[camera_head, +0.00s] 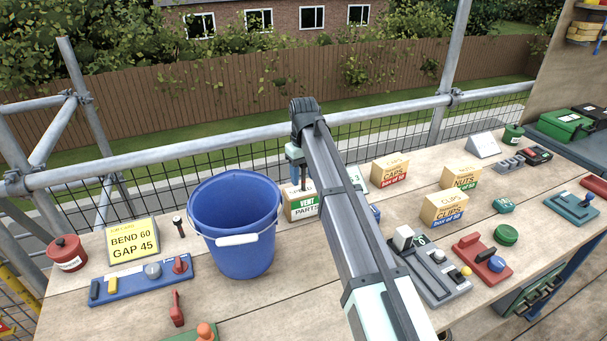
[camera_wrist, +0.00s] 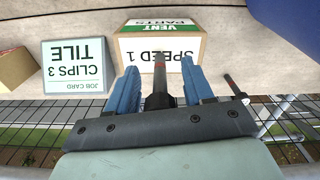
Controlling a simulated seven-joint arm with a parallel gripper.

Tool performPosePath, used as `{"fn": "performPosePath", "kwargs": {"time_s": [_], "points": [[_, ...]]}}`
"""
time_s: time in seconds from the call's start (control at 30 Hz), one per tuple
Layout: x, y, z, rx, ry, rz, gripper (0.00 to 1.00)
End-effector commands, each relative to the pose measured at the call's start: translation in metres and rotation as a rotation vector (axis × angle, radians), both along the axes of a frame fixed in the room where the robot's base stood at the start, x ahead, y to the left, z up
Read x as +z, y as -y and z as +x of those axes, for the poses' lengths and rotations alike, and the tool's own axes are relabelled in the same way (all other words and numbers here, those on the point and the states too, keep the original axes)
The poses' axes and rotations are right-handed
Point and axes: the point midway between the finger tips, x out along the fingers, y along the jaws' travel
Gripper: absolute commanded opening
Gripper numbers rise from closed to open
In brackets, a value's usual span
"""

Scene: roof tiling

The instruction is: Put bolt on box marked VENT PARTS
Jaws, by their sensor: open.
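The box marked VENT PARTS (camera_head: 302,209) stands on the bench just right of the blue bucket. In the wrist view the box (camera_wrist: 190,45) shows its green label and the words SPEED 1. My gripper (camera_head: 296,160) is above this box and points down. Its blue fingers (camera_wrist: 160,84) are open, one on each side of a dark bolt (camera_wrist: 159,76) with a red band. The bolt appears upright over the box; its lower end seems to meet the box top, but contact is unclear. In the head view the bolt (camera_head: 303,182) shows only as a thin dark piece.
The blue bucket (camera_head: 235,235) is close on the left. A CLIPS 3 TILE job card (camera_wrist: 77,66) stands beside the box. Another dark rod (camera_wrist: 233,86) shows beside my fingers. A small dark upright part (camera_head: 178,227) stands left of the bucket. Mesh and rails run behind.

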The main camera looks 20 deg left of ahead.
Motion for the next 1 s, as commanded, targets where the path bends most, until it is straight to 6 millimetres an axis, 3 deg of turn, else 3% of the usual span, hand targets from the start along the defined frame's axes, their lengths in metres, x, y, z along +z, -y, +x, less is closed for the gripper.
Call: {"fn": "performPosePath", "kwargs": {"time_s": [0.23,0.7,1.0], "points": [[0.019,-0.001,0.001,0.0,0.001,0.001,0.52],[0.101,-0.001,0.001,0.0,0.001,0.001,0.52],[0.122,0.0,0.0,0.0,0.0,0.0,0.52]]}}
